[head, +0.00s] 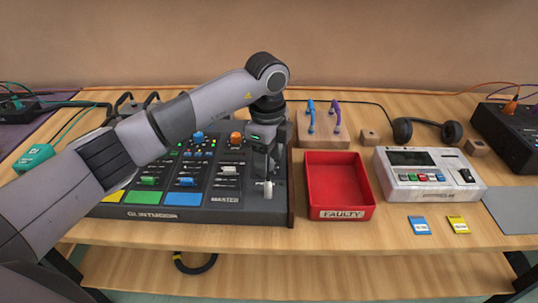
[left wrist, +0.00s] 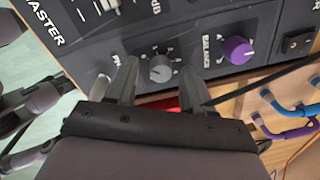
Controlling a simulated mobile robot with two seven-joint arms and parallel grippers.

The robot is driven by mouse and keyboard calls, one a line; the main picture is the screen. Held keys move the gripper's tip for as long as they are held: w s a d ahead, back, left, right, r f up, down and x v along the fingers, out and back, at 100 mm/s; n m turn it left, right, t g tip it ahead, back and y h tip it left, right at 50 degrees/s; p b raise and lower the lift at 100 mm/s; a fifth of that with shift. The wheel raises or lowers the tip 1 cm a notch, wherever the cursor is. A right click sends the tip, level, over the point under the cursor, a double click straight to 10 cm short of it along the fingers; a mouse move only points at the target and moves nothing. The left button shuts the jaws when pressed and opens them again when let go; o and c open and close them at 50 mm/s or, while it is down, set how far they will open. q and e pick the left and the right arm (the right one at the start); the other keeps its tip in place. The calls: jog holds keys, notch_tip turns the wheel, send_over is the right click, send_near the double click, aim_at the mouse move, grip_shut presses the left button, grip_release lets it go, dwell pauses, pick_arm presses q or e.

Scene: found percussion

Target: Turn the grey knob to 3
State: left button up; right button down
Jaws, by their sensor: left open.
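The grey knob (left wrist: 160,69) is on the dark mixer panel, with small scale marks around it, in the left wrist view. My left gripper (left wrist: 159,74) is open, with one fingertip on each side of the knob. A small gap seems to show on both sides; I cannot tell its height over the panel. The knob's pointer is too small to read. In the head view my left gripper (head: 264,167) points down over the right side of the mixer (head: 165,214) and hides the grey knob.
A purple knob (left wrist: 238,50) labelled BALANCE and a black switch (left wrist: 298,42) sit beside the grey knob. A pale knob (head: 268,189) is at the mixer's front right. A red tray (head: 340,160) marked FAULTY stands close on the right. Blue and purple cables rise from a wooden block (head: 322,130).

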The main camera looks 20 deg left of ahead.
pick_arm(q)
grip_shut()
